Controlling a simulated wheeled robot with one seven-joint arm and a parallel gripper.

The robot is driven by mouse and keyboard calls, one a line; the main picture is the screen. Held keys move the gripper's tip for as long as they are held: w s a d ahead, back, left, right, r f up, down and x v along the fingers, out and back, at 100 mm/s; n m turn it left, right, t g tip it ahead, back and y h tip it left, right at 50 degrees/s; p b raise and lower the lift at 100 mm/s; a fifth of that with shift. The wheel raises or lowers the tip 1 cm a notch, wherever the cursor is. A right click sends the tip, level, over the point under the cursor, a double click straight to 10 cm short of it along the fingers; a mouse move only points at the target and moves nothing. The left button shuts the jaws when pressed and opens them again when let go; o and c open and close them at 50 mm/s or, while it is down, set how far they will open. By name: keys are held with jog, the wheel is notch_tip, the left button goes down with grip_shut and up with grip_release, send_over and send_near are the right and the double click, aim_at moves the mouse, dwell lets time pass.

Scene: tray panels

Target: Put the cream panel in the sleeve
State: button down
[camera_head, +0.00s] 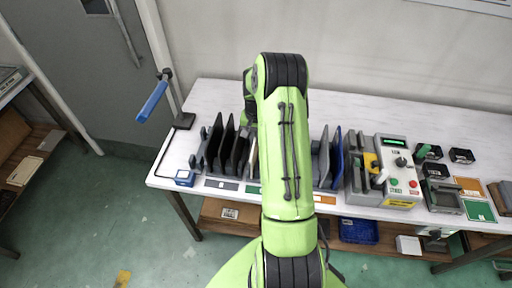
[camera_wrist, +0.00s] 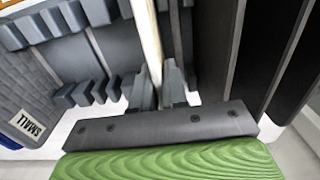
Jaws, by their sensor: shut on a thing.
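The cream panel (camera_wrist: 147,38) shows in the wrist view as a narrow upright strip, seen nearly edge-on. My gripper (camera_wrist: 157,88) is shut on it, with the grey fingers on either side of its near edge. In the head view a thin sliver of the cream panel (camera_head: 253,158) shows beside my arm, which hides my gripper. A grey quilted piece with a SMALL label (camera_wrist: 28,124) lies at the left of the wrist view; I cannot tell whether it is the sleeve.
Black panels (camera_wrist: 216,45) stand close to the right of the cream one in the wrist view. Grey rack teeth (camera_wrist: 92,90) are on its left. In the head view a blue panel (camera_head: 337,155) and a control box (camera_head: 397,170) stand right of my arm. The table's back strip is clear.

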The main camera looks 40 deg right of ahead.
jog(key=shift+r, duration=0.1)
notch_tip(320, 180, up, 15)
jog(key=p, duration=1)
dwell(0.4)
